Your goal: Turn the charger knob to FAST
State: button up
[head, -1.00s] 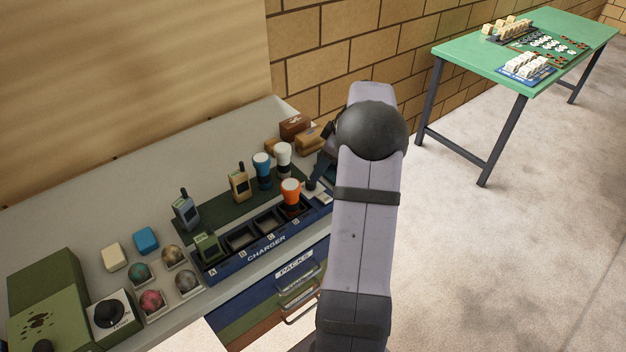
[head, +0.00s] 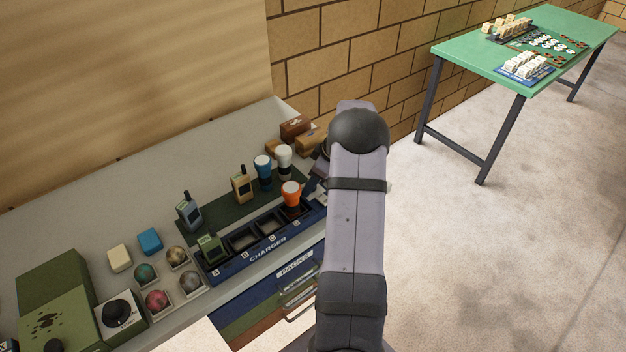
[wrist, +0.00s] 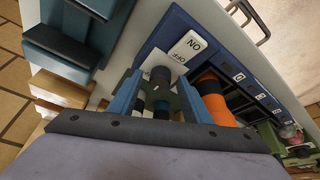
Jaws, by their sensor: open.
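The charger (head: 262,256) is a dark blue strip with lettered bays along the bench front. In the wrist view its near end (wrist: 150,42) carries a white ON/OFF rocker (wrist: 186,50). A dark round knob (wrist: 160,76) stands beside the rocker on a pale plate; its setting is not readable. My gripper (wrist: 158,92) is open, its blue fingers on either side of the knob; I cannot tell whether they touch it. In the head view my arm hides the knob and most of the gripper.
An orange-topped torch (head: 291,190) stands in a bay, close to one finger (wrist: 212,98). Blue (head: 263,167) and white (head: 284,158) torches and a radio (head: 242,184) stand behind. Another black knob (head: 117,312) sits far left on a white box. Brown blocks (head: 296,128) lie at the bench's back.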

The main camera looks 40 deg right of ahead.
jog(key=c, duration=1)
